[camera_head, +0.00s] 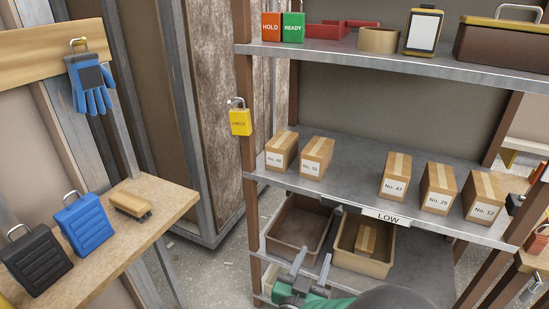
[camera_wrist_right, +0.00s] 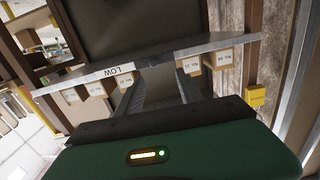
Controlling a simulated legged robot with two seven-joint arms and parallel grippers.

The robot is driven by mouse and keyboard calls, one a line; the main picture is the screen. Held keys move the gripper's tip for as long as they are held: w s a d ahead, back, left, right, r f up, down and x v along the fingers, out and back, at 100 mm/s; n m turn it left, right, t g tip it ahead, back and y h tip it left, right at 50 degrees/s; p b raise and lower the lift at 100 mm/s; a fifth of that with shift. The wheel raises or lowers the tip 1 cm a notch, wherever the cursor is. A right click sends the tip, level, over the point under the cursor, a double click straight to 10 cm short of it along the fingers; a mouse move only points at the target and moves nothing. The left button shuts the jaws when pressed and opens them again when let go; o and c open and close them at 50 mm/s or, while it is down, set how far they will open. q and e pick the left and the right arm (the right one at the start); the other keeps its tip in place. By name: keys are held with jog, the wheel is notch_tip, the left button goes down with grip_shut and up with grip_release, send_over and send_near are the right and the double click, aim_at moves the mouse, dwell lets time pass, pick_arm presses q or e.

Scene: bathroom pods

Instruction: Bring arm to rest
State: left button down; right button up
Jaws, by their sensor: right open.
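My right gripper (camera_head: 311,264) comes in at the bottom of the head view, in front of the lower shelf and its bins. Its two grey fingers stand apart with nothing between them. In the wrist view, the right gripper (camera_wrist_right: 160,78) points at the shelf edge with the LOW label (camera_wrist_right: 115,71). I cannot tell whether it touches the shelf or a bin. My left gripper does not show in either view.
Several labelled boxes (camera_head: 394,176) stand on the middle shelf (camera_head: 350,175). Below are a brown bin (camera_head: 296,226) and a tan bin (camera_head: 377,265) holding a box (camera_head: 366,238). A yellow padlock (camera_head: 240,122) hangs on the left post. A wooden bench (camera_head: 150,235) stands left.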

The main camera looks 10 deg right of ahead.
notch_tip(320, 180, down, 9)
jog(key=a+n+g+y, duration=0.2)
jog(key=n+g+y, duration=0.25)
jog(key=y, duration=0.45)
jog(key=s+d+f+n+g, duration=0.1)
jog(key=s+d+f+g, duration=0.2)
jog(key=s, duration=0.4)
jog(key=s+d+f+g, duration=0.2)
jog(key=s+d+g, duration=0.25)
jog(key=s, duration=0.25)
jog(key=w+p+v, duration=0.2)
jog(key=p+v, duration=0.9)
jog(key=p, duration=0.1)
jog(key=w+r+p+v, duration=0.1)
jog(key=w+p+v, duration=0.2)
jog(key=p+v, duration=0.9)
jog(key=shift+a+r+g, duration=0.4)
jog(key=shift+a+r, duration=0.1)
jog(key=shift+n, duration=0.25)
